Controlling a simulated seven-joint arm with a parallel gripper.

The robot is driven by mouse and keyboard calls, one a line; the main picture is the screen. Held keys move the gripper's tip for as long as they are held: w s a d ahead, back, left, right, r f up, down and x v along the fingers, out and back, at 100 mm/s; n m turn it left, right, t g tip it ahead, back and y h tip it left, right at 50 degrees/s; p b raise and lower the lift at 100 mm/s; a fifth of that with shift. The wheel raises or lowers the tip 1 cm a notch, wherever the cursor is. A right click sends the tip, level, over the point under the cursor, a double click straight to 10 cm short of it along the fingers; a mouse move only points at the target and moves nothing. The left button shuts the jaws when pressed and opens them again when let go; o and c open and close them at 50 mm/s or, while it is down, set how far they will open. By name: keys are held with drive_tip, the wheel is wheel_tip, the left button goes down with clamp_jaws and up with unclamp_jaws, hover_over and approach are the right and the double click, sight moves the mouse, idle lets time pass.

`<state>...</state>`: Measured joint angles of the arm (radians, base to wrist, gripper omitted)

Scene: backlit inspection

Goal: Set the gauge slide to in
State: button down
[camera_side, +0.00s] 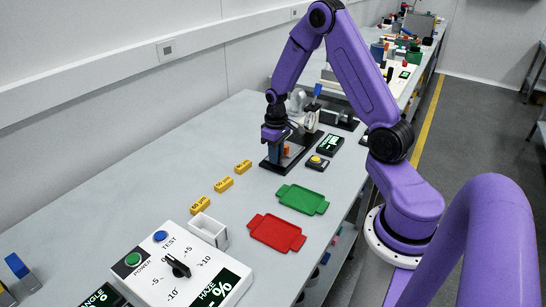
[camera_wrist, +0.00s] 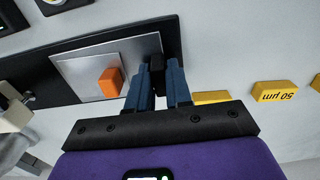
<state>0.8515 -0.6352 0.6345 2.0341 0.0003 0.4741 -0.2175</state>
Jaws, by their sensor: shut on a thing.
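In the side view my gripper (camera_side: 275,145) points down at the base's near left end.
Yellow marked blocks (camera_side: 224,184) lie left of the gauge. A green tray (camera_side: 302,199), a red tray (camera_side: 277,232), a small box with a yellow button (camera_side: 317,162) and a dark display (camera_side: 330,144) lie nearby. A white haze meter (camera_side: 180,270) stands in front.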

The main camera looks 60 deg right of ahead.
sight(291, 147)
drive_tip(key=d, duration=0.9)
drive_tip(key=shift+d, duration=0.35)
drive_tip(key=c, duration=1.1)
unclamp_jaws()
drive_tip(key=shift+d, duration=0.1)
drive_tip(key=shift+r, duration=0.25)
wheel_tip(291, 147, up, 17)
